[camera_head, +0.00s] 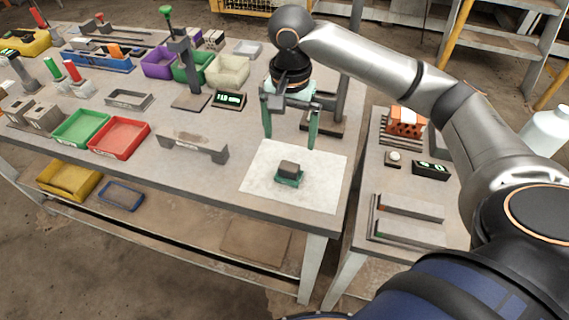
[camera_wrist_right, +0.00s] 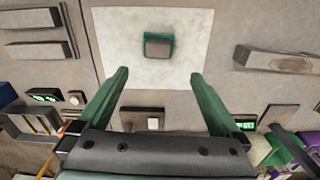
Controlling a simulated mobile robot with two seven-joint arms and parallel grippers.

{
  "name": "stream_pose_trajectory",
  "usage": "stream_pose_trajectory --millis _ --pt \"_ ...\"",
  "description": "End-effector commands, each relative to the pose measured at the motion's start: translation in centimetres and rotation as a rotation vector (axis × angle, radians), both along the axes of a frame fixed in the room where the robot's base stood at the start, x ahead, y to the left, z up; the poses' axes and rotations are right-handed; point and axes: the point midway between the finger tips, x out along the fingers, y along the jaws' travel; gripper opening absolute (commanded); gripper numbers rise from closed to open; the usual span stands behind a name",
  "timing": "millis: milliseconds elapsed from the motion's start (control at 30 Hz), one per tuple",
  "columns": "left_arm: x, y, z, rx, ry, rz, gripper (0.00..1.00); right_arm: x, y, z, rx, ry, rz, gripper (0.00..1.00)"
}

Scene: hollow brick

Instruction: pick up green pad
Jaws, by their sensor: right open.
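The green pad (camera_head: 290,181) lies on a pale square sheet (camera_head: 318,195) on the table. A grey-brown block (camera_head: 289,168) sits on top of it, so only the pad's edges show. In the right wrist view the pad (camera_wrist_right: 147,38) shows as a green rim around the block (camera_wrist_right: 158,48), ahead of the fingers. My right gripper (camera_head: 290,140) is open with green fingers, above the table and behind the pad, apart from it. In the wrist view nothing is between its fingers (camera_wrist_right: 160,88). My left gripper is not in view.
A grey bar-shaped part (camera_head: 193,145) lies left of the sheet. Red (camera_head: 119,138) and green (camera_head: 80,128) trays stand further left. A stand with a dark base (camera_head: 322,126) is behind the gripper. A second table at right holds an orange hollow brick (camera_head: 406,121).

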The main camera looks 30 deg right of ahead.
Motion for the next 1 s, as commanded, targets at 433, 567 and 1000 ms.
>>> stream_pose_trajectory --millis 433,567,1000 --pt "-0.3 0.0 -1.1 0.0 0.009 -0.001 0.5 -0.2 0.1 -5.5 0.0 0.0 0.001 1.0" --pt "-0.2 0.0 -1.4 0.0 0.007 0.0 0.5 -0.7 0.2 -7.6 -0.001 0.002 0.002 1.0" --pt "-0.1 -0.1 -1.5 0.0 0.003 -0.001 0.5 -0.7 0.2 -9.8 0.001 -0.003 0.001 1.0"
